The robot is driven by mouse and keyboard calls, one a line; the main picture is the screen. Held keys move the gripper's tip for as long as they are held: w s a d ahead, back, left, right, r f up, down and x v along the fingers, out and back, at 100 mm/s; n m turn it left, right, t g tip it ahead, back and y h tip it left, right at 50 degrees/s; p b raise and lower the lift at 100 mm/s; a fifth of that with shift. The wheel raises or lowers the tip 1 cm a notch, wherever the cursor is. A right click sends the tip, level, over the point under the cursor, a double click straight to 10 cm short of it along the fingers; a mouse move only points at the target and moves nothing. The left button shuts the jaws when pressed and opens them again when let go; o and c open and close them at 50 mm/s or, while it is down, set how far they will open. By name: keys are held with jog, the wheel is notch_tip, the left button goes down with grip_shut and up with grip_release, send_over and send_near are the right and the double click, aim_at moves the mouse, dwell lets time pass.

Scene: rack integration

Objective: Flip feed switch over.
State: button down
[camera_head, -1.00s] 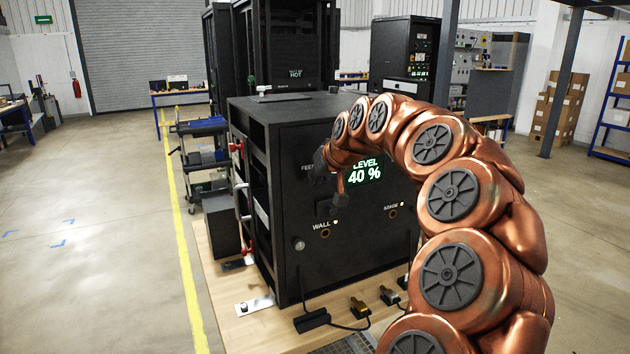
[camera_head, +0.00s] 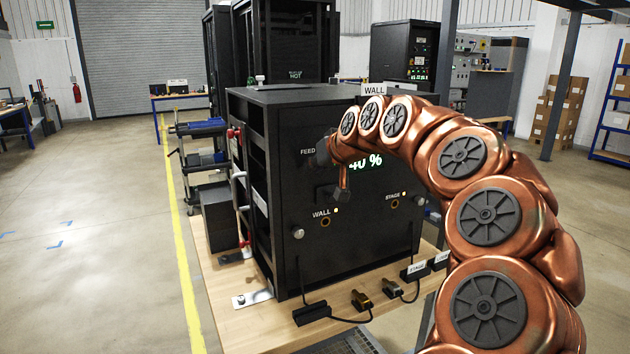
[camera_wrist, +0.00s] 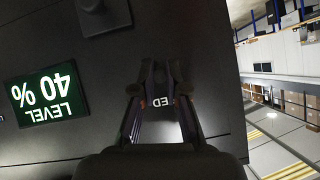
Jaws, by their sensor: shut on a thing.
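The feed switch is on the front of a black cabinet (camera_head: 290,255), by the white FEED label (camera_head: 308,152). My gripper (camera_head: 325,150) is at the panel just right of that label, mostly hidden by its own wrist in the head view. In the wrist view its two fingers (camera_wrist: 152,75) reach to the panel, with the letters "ED" showing between them. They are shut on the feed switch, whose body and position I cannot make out. The green level display (camera_wrist: 46,93) reads 40 % and appears upside down beside the fingers; my arm partly covers it in the head view (camera_head: 365,161).
A dark block (camera_wrist: 103,12) sticks out of the panel near the fingers. WALL (camera_head: 321,214) and STAGE (camera_head: 393,197) labels with small lights are lower on the panel. Connectors with cables (camera_head: 362,299) lie on the wooden bench (camera_head: 225,275) in front.

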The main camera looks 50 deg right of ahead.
aim_at(307, 131)
jog(key=shift+s+f+t+h+b, duration=0.1)
jog(key=shift+f+t+h+b, duration=0.5)
jog(key=shift+b, duration=1.65)
jog(key=shift+w+f+t+y+b, duration=0.2)
jog(key=shift+t+b, duration=0.8)
jog(key=shift+b, duration=1.25)
jog(key=shift+s+f+t+h+b, duration=0.25)
jog(key=shift+f+t+b, duration=0.4)
jog(key=shift+b, duration=1.6)
jog(key=t+b, duration=0.2)
jog(key=b, duration=0.2)
jog(key=shift+h+b, duration=0.35)
jog(key=shift+b, duration=0.05)
jog(key=shift+t, duration=0.25)
jog(key=shift+r+t+b, duration=0.15)
jog(key=shift+t+b, duration=0.15)
jog(key=shift+b, duration=0.4)
jog(key=c, duration=1.2)
grip_release()
jog(key=shift+w, duration=0.2)
jog(key=shift+r, duration=4.9)
